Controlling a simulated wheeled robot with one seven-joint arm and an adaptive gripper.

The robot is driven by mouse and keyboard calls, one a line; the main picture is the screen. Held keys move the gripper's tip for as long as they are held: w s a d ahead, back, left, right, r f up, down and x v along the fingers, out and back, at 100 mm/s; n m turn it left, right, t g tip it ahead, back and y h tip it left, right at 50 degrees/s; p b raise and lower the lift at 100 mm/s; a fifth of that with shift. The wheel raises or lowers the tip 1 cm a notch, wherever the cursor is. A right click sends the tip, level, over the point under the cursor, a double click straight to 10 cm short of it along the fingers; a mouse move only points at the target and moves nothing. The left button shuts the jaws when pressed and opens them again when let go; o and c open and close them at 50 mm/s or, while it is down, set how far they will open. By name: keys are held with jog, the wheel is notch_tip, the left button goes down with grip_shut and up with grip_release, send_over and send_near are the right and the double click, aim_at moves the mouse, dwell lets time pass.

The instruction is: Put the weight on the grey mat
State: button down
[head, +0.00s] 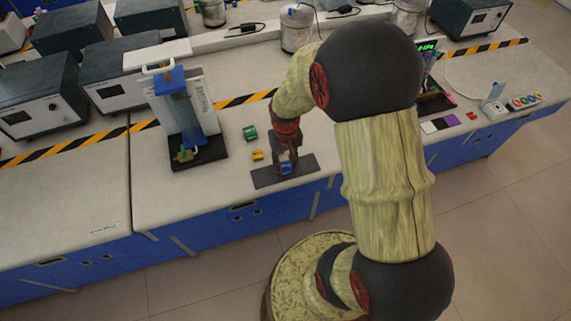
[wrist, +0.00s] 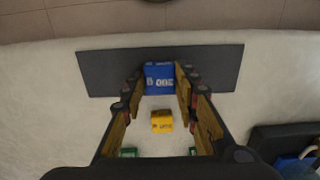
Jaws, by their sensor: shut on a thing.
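The grey mat (head: 265,179) lies near the front edge of the bench; it also shows in the wrist view (wrist: 108,72). My gripper (head: 286,166) is shut on a blue weight (wrist: 159,78), holding it between the fingertips. The blue weight also shows in the head view (head: 287,169), over the mat. I cannot tell whether its underside touches the mat. A yellow weight (head: 257,155) and a green weight (head: 250,133) stand on the bench behind the mat. In the wrist view the yellow weight (wrist: 162,121) shows between my fingers; the green one (wrist: 129,152) is mostly hidden.
A blue-framed apparatus on a black base (head: 200,152) stands left of the mat. A black and yellow tape line (head: 240,100) crosses the bench behind. Grey instrument boxes (head: 42,95) stand at the back left. The bench front (head: 210,218) drops off just before the mat.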

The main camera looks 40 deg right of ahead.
jog(key=c, duration=1.4)
grip_release()
jog(key=shift+f, duration=0.15)
notch_tip(320, 180, up, 12)
jog(key=p, duration=0.3)
notch_tip(320, 180, up, 8)
jog(key=t, duration=0.1)
send_over(285, 166)
jog(key=a, duration=0.3)
jog(key=s+a+r+n+t, duration=0.1)
jog(key=s+a+r, duration=0.2)
jog(key=s+r, duration=0.1)
jog(key=s+a+r+n+t, duration=0.1)
jog(key=s+a+r+t, duration=0.1)
jog(key=s+a+r, duration=0.1)
jog(key=s+a+r+n+t, duration=0.1)
jog(key=s+a+r, duration=0.2)
jog(key=s+r, duration=0.2)
jog(key=shift+s+r+t, duration=0.2)
jog(key=shift+r+t, duration=0.1)
jog(key=shift+r, duration=0.7)
